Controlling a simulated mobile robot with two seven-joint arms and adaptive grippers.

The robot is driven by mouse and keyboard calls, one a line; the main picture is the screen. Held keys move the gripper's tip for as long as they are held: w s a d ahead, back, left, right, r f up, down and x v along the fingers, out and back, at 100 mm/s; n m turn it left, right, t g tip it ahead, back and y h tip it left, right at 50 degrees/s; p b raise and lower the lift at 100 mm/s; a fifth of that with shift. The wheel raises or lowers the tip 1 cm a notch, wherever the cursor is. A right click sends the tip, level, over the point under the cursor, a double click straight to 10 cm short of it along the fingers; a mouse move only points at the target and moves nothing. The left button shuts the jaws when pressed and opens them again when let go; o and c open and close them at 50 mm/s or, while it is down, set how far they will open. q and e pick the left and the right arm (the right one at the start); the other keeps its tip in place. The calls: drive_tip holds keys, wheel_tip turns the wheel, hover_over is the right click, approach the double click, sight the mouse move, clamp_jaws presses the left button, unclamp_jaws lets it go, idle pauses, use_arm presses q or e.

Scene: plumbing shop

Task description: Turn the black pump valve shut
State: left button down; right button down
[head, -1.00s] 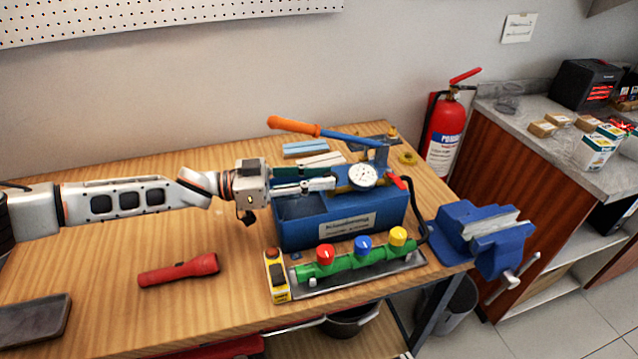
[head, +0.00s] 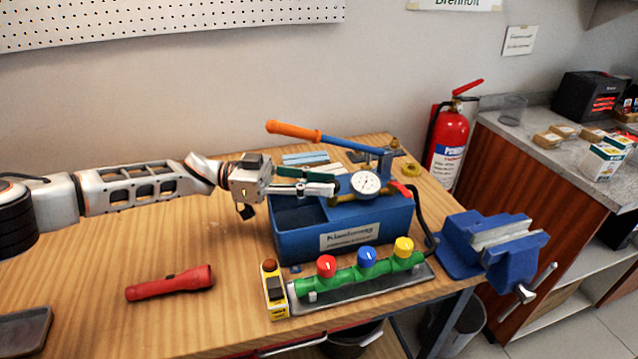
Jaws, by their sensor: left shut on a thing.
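The blue test pump (head: 300,243) stands on the wooden bench, with a white dial gauge (head: 365,184), a brass fitting (head: 345,197) and a long lever with an orange grip (head: 293,130). My left gripper (head: 334,188) reaches in from the left over the pump's open tank. Its fingers are shut on the black pump valve at the left end of the brass fitting, just left of the gauge. The fingers hide the valve, so its turned position cannot be told. My right gripper is out of view.
A green manifold with red, blue and yellow knobs (head: 326,266) lies in front of the pump, beside a yellow device (head: 274,290). A red flashlight (head: 170,283) lies at left. A blue vise (head: 487,244) is at the right edge. The bench's left middle is clear.

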use_arm(q)
drive_tip(key=c, duration=2)
unclamp_jaws()
drive_tip(key=shift+d, duration=0.1)
drive_tip(key=shift+c, duration=0.2)
drive_tip(key=w+a, duration=0.1)
drive_tip(key=a, duration=1.1)
